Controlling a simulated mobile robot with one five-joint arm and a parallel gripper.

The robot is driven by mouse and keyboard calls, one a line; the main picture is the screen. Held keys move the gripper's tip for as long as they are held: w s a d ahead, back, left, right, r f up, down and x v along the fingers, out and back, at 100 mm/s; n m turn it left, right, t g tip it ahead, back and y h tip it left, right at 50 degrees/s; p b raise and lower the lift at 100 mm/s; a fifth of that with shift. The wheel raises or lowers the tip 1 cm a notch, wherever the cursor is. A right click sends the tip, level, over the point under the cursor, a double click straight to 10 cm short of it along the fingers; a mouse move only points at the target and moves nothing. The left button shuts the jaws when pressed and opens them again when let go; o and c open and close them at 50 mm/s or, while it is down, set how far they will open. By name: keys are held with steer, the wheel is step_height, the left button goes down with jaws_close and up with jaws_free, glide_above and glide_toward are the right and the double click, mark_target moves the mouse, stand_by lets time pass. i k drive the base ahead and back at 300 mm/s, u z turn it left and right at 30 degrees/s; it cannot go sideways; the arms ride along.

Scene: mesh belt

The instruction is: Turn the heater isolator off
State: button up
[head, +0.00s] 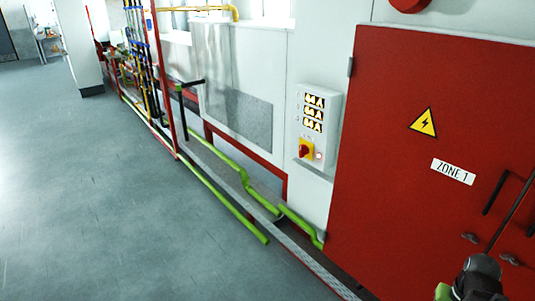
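The isolator is a red rotary knob (304,151) on a yellow plate (308,145), low on a pale grey control box (332,105). The knob's exact angle is too small to tell. A small reddish lamp (318,156) beside it looks lit. Three bright displays (314,113) sit above, their digits hard to read. A dark rounded part with green bits, seemingly my gripper (478,278), shows at the bottom right edge in front of the red cabinet. It is well apart from the knob. Its fingers cannot be made out.
A large red cabinet (400,190) marked ZONE 1, with a yellow warning triangle and dark handles, stands right of the box. Green pipes (215,190) and a low metal edge run along the wall below. The grey floor (90,190) at left is clear.

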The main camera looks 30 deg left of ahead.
mark_target(303, 149)
steer(key=u, duration=1.1)
steer(key=k, duration=0.9)
steer(key=z, duration=0.05)
steer(key=i, duration=0.9)
steer(key=u, duration=0.35)
steer(key=i, duration=0.75)
steer(key=u, duration=1.05)
steer(key=i, duration=1.05)
steer(key=u, duration=0.5)
